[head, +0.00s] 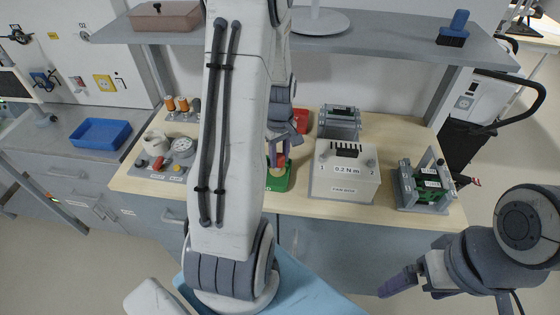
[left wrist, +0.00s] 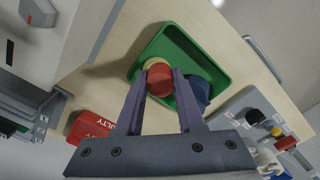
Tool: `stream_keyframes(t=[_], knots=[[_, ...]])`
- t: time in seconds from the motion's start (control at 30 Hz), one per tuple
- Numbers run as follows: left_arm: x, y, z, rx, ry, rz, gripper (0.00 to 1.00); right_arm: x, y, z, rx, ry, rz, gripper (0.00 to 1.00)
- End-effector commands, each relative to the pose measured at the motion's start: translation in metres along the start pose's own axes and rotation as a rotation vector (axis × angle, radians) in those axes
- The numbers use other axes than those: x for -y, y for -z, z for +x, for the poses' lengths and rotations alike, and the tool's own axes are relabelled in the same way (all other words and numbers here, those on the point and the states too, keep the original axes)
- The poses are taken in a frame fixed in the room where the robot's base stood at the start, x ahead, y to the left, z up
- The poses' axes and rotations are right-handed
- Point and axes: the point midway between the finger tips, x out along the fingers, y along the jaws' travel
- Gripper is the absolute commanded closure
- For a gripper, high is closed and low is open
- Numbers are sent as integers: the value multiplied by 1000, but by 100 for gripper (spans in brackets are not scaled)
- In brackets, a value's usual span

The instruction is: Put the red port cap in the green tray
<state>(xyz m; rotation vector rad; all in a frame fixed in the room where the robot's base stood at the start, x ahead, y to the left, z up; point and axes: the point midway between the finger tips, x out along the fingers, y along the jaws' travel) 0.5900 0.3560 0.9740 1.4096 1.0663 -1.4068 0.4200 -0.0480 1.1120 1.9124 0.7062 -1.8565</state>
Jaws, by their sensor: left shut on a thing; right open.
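The red port cap (left wrist: 160,82) sits between the fingertips of my left gripper (left wrist: 161,75) in the left wrist view. The gripper is shut on it. A tan round part shows right beside the cap, partly hidden by it. The green tray (left wrist: 178,38) lies below the fingertips; in the head view its front part (head: 278,183) shows under my left gripper (head: 279,150), the rest hidden by my arm. A dark blue round thing (left wrist: 201,90) is in the tray, partly behind a finger. My right gripper (head: 398,282) is open and empty, low in front of the bench.
A red container with lettering (left wrist: 92,127) stands near the tray. A grey panel with knobs (head: 168,165) is at left. A shelf (head: 390,40) overhangs the bench.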

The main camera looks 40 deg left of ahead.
Motion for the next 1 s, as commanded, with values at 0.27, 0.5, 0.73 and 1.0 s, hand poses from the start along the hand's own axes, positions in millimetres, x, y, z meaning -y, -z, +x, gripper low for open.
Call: stream_keyframes(t=[0.27, 0.5, 0.73, 1.0], knots=[[-1, -2, 26, 1, 1, 2, 100, 0, 0, -5, 0, 0, 0, 4], [-1, -2, 27, 1, 1, 2, 100, 0, 0, -4, 0, 0, 0, 4], [-1, -2, 35, 1, 1, 2, 100, 0, 0, 1, 0, 0, 0, 4], [-1, -2, 33, 0, 0, 2, 33, 0, 0, 0, 0, 0, 0, 4]])
